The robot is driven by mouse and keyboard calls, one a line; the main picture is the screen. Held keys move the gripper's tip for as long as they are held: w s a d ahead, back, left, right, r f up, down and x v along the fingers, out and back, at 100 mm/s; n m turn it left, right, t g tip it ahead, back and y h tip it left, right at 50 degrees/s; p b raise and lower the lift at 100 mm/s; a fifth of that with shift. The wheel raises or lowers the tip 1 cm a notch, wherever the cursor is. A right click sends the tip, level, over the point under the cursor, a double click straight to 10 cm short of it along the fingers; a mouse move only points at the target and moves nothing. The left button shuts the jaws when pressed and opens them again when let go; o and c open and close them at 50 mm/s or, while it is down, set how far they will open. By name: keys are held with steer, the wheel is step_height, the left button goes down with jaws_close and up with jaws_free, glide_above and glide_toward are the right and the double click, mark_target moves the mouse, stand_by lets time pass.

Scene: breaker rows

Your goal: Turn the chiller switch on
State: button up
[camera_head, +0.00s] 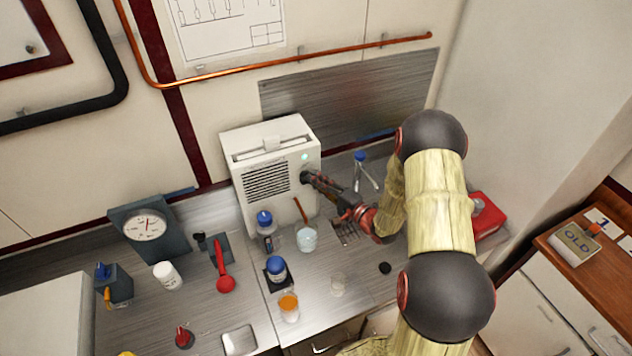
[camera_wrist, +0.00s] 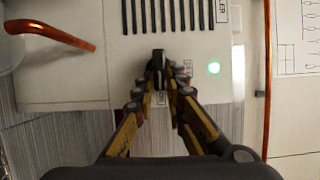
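The chiller (camera_head: 283,165) is a white box with dark vent slots, standing at the back of the metal counter. My gripper (camera_head: 316,181) reaches the front face just below the light. In the wrist view my gripper (camera_wrist: 159,82) has its fingers converging around a dark switch knob (camera_wrist: 158,54), and they look shut on it. The fingertips hide much of the knob and some small labels, so I cannot read its setting.
A beaker (camera_head: 307,239), a blue-capped jar (camera_head: 276,268) and an orange-topped jar (camera_head: 289,306) stand before the chiller. A red case (camera_head: 488,220) lies right, behind my arm. A copper pipe (camera_head: 290,62) crosses the wall.

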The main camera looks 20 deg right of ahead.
steer(key=o, duration=0.4)
steer(key=shift+w, duration=0.1)
steer(key=v, duration=1.2)
steer(key=shift+f, duration=0.1)
